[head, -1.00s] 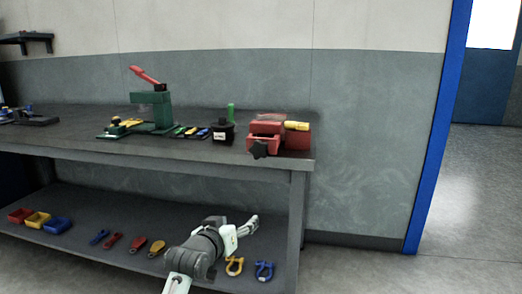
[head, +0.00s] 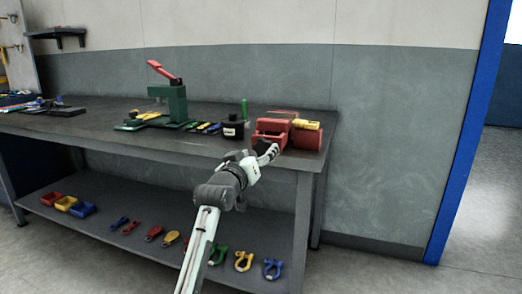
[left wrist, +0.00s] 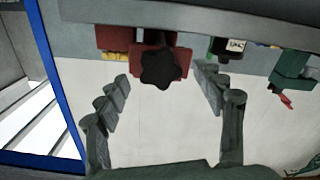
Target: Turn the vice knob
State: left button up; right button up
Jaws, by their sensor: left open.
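The red vice (head: 272,133) stands at the right end of the workbench in the head view. My left gripper (head: 270,152) is at the bench's front edge, right by the vice. In the left wrist view its fingers (left wrist: 165,88) are open, one on each side of the knob as seen, and nothing is held. I cannot tell whether they touch it. My right gripper is out of view.
A black pot with a white label (head: 233,128) stands left of the vice. A green press with a red lever (head: 170,100) is farther left on the workbench (head: 90,125). Bins and colored shackles (head: 243,262) lie on the lower shelf. A blue post (head: 465,140) stands at the right.

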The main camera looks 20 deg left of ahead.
aim_at(264, 147)
pick_arm(q)
jog(key=shift+w, duration=1.2)
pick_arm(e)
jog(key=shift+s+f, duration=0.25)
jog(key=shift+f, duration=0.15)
pick_arm(q)
jog(key=c, duration=1.1)
jog(key=shift+c, duration=0.3)
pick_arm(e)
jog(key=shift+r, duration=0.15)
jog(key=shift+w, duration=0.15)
pick_arm(q)
jog(key=shift+m+p, duration=0.3)
jog(key=shift+p, duration=0.05)
